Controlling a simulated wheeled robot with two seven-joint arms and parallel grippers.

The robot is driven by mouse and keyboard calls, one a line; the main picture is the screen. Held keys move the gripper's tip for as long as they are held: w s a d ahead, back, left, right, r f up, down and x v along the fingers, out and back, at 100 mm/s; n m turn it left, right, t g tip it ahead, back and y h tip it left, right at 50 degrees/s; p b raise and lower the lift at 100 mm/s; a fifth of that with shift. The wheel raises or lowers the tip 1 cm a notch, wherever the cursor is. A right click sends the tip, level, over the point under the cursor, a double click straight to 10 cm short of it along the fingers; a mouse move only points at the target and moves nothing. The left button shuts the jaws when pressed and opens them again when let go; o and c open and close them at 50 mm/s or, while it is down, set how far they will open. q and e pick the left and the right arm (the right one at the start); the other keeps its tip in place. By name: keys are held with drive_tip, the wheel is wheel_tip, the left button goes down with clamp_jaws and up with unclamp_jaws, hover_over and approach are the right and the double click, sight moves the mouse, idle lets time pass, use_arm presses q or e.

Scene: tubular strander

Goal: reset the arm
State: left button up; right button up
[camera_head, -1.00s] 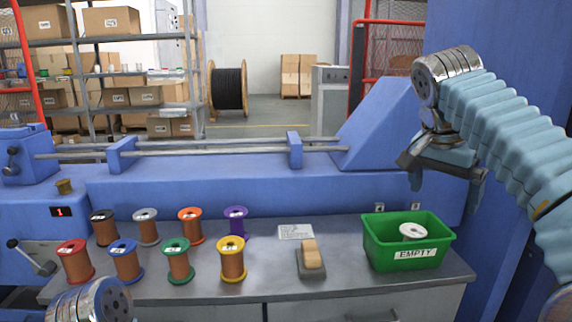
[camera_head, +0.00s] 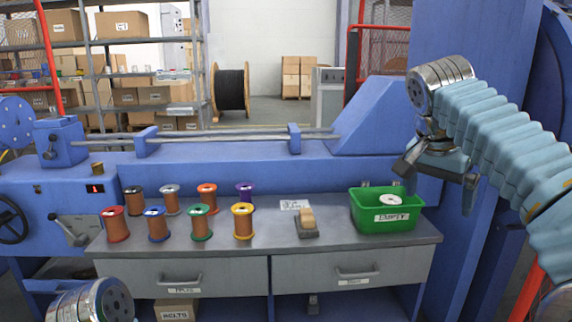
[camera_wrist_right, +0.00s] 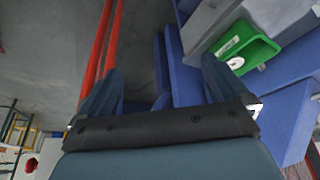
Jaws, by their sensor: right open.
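My right gripper (camera_head: 436,172) hangs above and to the right of the green bin at the right of the head view. Its jaws are open with nothing between them; the right wrist view also shows the two fingers (camera_wrist_right: 160,95) spread apart. My left arm's wrist shows at the bottom left of the head view, but its gripper is out of sight.
A grey bench (camera_head: 330,237) with drawers holds several copper wire spools (camera_head: 158,225), a wood-topped block (camera_head: 307,223) and a green bin (camera_head: 372,225) labelled EMPTY, with a white-topped spool inside. A blue machine (camera_head: 260,168) stands behind. Red posts (camera_wrist_right: 105,45) show in the right wrist view.

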drive_tip(key=w+a+f+n+y, duration=0.1)
drive_tip(key=w+a+f+n, duration=0.15)
drive_tip(key=f, duration=0.95)
drive_tip(key=w+a+f+n+g+y, duration=0.1)
drive_tip(key=w+a+f+n, duration=0.2)
drive_tip(key=f, duration=0.8)
drive_tip(key=w+a+f+n+y, duration=0.2)
drive_tip(key=w+a+f, duration=0.15)
drive_tip(key=f, duration=0.85)
drive_tip(key=s+a+f+n+g+y, duration=0.1)
drive_tip(key=s+a+f+y, duration=0.15)
drive_tip(key=s+f, duration=0.7)
drive_tip(key=s+a+f+y, duration=0.1)
drive_tip(key=s+a+f, duration=0.4)
drive_tip(key=f, duration=0.8)
drive_tip(key=s+f, duration=0.5)
drive_tip(key=s, duration=0.8)
drive_tip(key=shift+s, duration=0.25)
drive_tip(key=shift+a, duration=0.1)
